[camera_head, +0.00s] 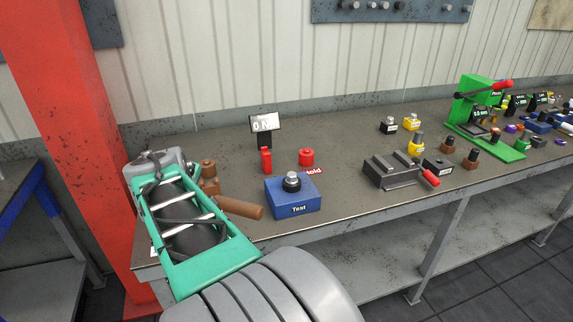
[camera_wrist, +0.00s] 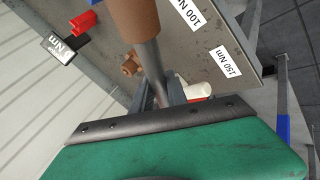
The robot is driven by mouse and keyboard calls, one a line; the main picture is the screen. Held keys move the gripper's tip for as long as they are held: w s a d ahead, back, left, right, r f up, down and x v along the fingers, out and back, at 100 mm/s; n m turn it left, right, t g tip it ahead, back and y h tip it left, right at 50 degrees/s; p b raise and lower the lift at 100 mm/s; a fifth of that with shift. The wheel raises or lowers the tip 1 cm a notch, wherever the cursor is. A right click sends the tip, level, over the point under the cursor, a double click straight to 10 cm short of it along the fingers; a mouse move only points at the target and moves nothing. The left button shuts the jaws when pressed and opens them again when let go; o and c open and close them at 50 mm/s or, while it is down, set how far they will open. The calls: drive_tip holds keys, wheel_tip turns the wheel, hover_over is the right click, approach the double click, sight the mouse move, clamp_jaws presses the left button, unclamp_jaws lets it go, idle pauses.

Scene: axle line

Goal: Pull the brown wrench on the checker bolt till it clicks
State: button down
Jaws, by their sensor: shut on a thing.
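The brown wrench's thick handle (camera_head: 238,208) points toward the blue Test block in the head view. In the wrist view its brown grip (camera_wrist: 135,18) runs off the top edge, and a grey shaft (camera_wrist: 150,62) leads down to my gripper (camera_wrist: 160,95). My gripper is shut on the wrench; its fingers are small and partly hidden by my wrist. The handle's end is left of this block, apart from the bolt in the picture. The wrench's head and its seat are not clear.
A small display (camera_head: 264,123) reads 0 Nm. A red piece (camera_head: 266,160) and a red knob (camera_head: 306,156) stand behind the block. A red post (camera_head: 60,100) is at left.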

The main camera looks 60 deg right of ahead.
drive_tip(key=s+d+r+m+g+h, duration=0.1)
drive_tip(key=s+d+r+m+g, duration=0.3)
drive_tip(key=s+d+m, duration=0.6)
drive_tip(key=s+d+g, duration=0.2)
drive_tip(key=s+d, duration=0.7)
drive_tip(key=s, duration=0.3)
drive_tip(key=shift+s+d+g+h+p, duration=0.3)
drive_tip(key=shift+d+h+p, duration=0.05)
drive_tip(key=shift+d+h, duration=0.05)
drive_tip(key=shift+a+f+b, duration=0.1)
drive_tip(key=shift+f+b, duration=1.85)
drive_tip(key=shift+f, duration=0.85)
drive_tip(key=shift+f, duration=0.15)
drive_tip(key=shift+f+b, duration=0.6)
drive_tip(key=shift+f, duration=0.1)
drive_tip(key=shift+s+f+b, duration=0.1)
drive_tip(key=shift+f+b, duration=0.45)
drive_tip(key=shift+f, duration=0.35)
